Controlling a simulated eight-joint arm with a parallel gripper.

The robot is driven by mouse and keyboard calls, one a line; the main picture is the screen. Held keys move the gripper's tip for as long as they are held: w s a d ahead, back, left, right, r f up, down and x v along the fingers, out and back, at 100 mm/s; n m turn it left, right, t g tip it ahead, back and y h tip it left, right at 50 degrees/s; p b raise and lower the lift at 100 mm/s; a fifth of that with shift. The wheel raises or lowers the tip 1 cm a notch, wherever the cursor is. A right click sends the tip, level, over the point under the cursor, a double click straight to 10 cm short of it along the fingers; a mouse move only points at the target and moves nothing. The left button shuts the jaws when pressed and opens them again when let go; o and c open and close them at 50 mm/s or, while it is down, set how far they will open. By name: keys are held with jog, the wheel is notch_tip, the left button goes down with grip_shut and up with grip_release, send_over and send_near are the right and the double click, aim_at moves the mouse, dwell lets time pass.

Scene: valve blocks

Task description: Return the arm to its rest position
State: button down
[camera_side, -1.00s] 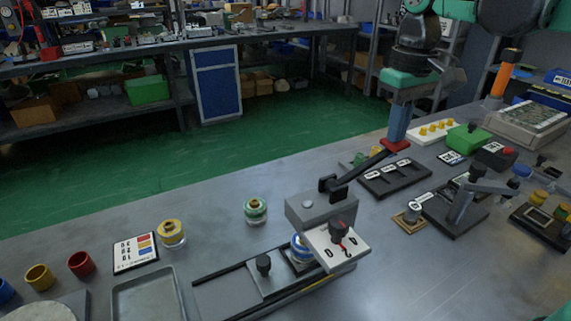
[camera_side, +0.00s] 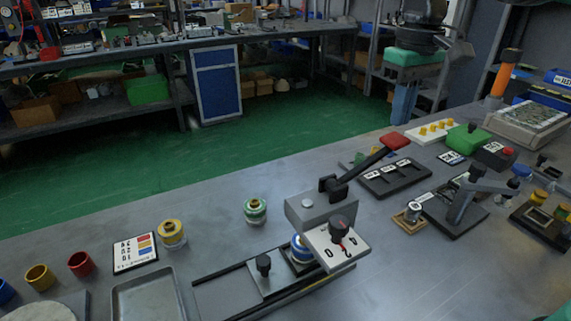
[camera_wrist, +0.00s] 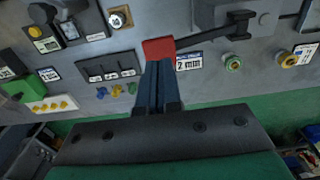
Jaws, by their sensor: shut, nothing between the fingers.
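My gripper (camera_side: 402,118) has blue fingers, shut and empty, pointing down behind the far table edge. They also show side by side in the wrist view (camera_wrist: 160,68). A black lever (camera_side: 360,165) with a red end pad (camera_side: 396,139) rises at a slant from a grey block (camera_side: 320,208). In the side view a gap separates the fingertips from the red pad; in the wrist view the pad (camera_wrist: 158,47) lies just beyond the tips. Most of my arm is above the side view and hidden.
A black rail fixture (camera_side: 225,281) with a dial plate (camera_side: 338,246) stands in front. A black labelled tray (camera_side: 388,178), a green box (camera_side: 468,139) and an orange-handled post (camera_side: 505,73) stand on the right. Green floor (camera_side: 290,135) lies clear behind the table.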

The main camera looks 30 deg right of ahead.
jog(key=shift+s+m, duration=0.3)
jog(key=shift+m, duration=0.2)
jog(key=s+f+n+t, duration=0.1)
jog(key=s+f+t, duration=0.3)
jog(key=f+t, duration=0.3)
notch_tip(320, 180, down, 2)
jog(key=shift+a+f, duration=0.25)
